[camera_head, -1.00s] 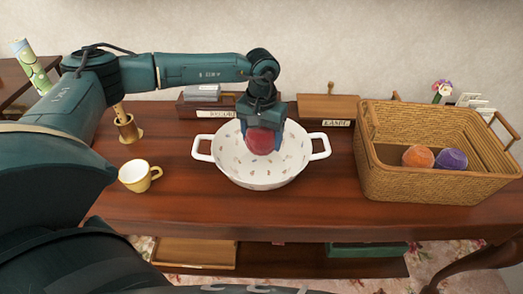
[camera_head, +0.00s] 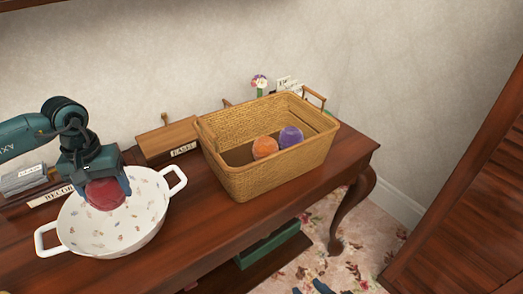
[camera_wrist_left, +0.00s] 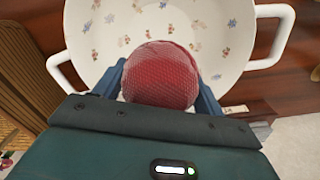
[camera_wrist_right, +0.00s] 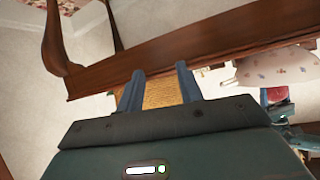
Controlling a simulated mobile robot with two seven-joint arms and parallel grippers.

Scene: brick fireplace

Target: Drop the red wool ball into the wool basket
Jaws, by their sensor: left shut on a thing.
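My left gripper (camera_head: 100,185) is shut on the red wool ball (camera_head: 104,194). It holds the ball over the white two-handled bowl (camera_head: 140,215). The left wrist view shows the ball (camera_wrist_left: 160,75) between the two fingers, with the bowl (camera_wrist_left: 240,40) behind it. The wicker wool basket (camera_head: 262,181) stands to the right of the bowl. An orange wool ball (camera_head: 265,148) and a purple one (camera_head: 290,137) lie inside it. My right gripper (camera_wrist_right: 158,88) is open and empty in the right wrist view, with wicker showing beyond its fingers.
All stand on a dark wooden table (camera_head: 205,220). Behind the bowl are a labelled wooden box (camera_head: 165,140) and grey items (camera_head: 24,178) at the left. Flowers (camera_head: 260,84) show behind the basket. A louvred wooden door (camera_head: 470,215) is at the right.

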